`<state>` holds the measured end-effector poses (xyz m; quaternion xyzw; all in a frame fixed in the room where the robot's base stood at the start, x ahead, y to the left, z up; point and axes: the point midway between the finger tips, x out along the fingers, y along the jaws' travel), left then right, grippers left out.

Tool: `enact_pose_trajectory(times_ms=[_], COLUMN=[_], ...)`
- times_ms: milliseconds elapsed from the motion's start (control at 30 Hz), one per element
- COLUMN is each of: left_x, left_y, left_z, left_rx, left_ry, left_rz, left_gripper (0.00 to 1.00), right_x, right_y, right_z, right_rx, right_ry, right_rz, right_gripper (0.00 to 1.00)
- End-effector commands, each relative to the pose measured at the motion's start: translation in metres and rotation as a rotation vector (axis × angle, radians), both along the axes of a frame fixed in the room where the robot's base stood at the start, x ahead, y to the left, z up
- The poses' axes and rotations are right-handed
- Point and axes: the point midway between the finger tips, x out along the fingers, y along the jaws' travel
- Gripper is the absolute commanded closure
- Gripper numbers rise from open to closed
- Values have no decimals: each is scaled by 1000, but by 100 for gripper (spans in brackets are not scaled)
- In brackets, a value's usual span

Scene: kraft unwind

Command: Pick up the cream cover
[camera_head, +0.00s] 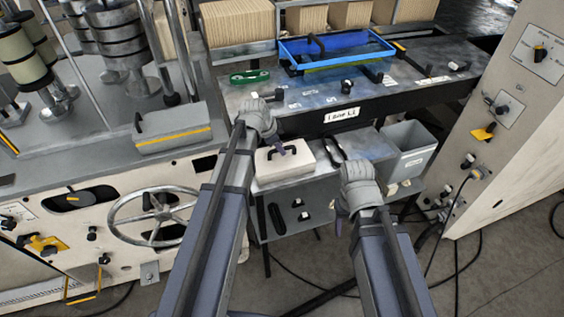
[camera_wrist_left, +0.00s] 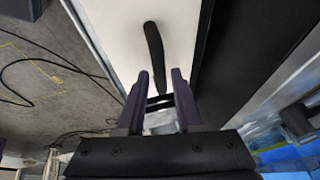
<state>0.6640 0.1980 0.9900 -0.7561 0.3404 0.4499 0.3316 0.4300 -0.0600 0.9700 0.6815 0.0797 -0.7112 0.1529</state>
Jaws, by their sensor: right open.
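The cream cover (camera_head: 296,168) is a flat cream block with a black bar handle, lying on the small grey side table below the bench. In the left wrist view the cover (camera_wrist_left: 112,32) fills the top middle, with its dark handle (camera_wrist_left: 153,48) running down toward my fingers. My left gripper (camera_head: 280,147) is over the cover at the handle. In the left wrist view its two fingers (camera_wrist_left: 160,78) are apart, with the handle's lower end between them and a gap visible. My right gripper (camera_head: 338,152) is open, to the right of the cover; its fingers are hard to make out.
A blue tray (camera_head: 335,65) and a green handled piece (camera_head: 249,77) are on the bench behind. A machine with a handwheel (camera_head: 155,217) is at left, and a tall panel (camera_head: 520,120) at right. Cables lie on the floor.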

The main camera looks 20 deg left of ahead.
Motion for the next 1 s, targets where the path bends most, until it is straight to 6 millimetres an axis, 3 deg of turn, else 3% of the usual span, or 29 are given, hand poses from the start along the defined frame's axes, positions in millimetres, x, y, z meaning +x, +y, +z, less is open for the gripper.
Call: enact_pose_trajectory(times_ms=[33, 133, 433, 733, 1000], left_x=[4, 8, 9, 9, 9], left_y=[-1, -4, -6, -5, -5], left_z=[-14, -23, -23, -23, -23], left_rx=[0, 0, 0, 0, 0], left_ry=[0, 0, 0, 0, 0], left_rz=[-1, 0, 1, 0, 0], left_gripper=[65, 65, 65, 98, 100], right_x=[0, 0, 0, 0, 0], right_y=[0, 0, 0, 0, 0], right_z=[-14, -23, -23, -23, -23], right_rx=[0, 0, 0, 0, 0], right_ry=[0, 0, 0, 0, 0], right_rz=[0, 0, 0, 0, 0], right_gripper=[45, 45, 45, 45, 45])
